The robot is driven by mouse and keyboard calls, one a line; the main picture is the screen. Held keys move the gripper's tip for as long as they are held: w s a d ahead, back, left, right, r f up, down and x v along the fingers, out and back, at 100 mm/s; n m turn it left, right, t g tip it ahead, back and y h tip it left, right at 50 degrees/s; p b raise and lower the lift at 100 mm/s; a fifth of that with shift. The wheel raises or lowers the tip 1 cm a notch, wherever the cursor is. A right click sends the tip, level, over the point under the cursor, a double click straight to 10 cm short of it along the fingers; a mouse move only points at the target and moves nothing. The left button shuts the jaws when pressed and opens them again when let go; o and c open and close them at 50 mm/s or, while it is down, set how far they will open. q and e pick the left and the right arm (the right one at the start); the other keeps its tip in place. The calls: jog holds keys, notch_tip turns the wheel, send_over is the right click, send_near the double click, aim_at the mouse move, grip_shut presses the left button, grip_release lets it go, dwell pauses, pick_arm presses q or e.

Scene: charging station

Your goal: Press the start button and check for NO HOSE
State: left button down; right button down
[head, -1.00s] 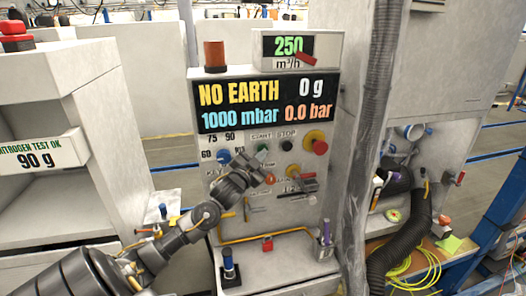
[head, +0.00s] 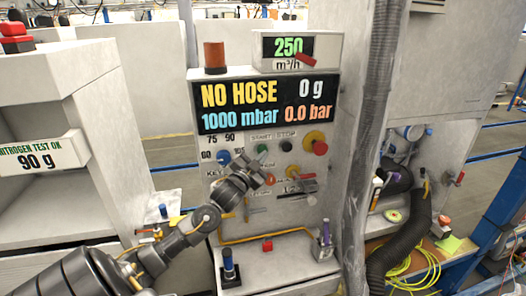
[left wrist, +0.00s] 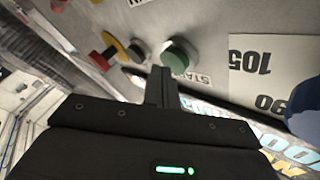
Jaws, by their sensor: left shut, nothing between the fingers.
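The panel display (head: 266,103) reads NO HOSE in yellow, with 0 g, 1000 mbar and 0.0 bar. The green start button (head: 262,149) is on the grey panel below it, under a START label. The button also shows in the left wrist view (left wrist: 178,57), where a gap seems to separate it from the fingertips. My left gripper (head: 261,165) is shut and empty, just below the button in the head view. Its closed fingers show in the left wrist view (left wrist: 160,87). My right gripper is not in view.
A black stop button (head: 287,146) and a red knob on yellow (head: 317,145) sit right of the start button. A blue knob (head: 223,156) is to its left. A grey hose (head: 366,120) hangs right of the panel. A red padlock (head: 267,245) is below.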

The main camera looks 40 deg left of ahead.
pick_arm(q)
jog(key=shift+s+d, duration=0.2)
jog(key=shift+d, duration=0.05)
jog(key=shift+s+d+p, duration=0.4)
jog(key=shift+s+d, duration=0.35)
jog(key=shift+d, duration=0.3)
jog(key=shift+s+d+p, duration=0.35)
jog(key=shift+s+d, duration=0.35)
jog(key=shift+d, duration=0.3)
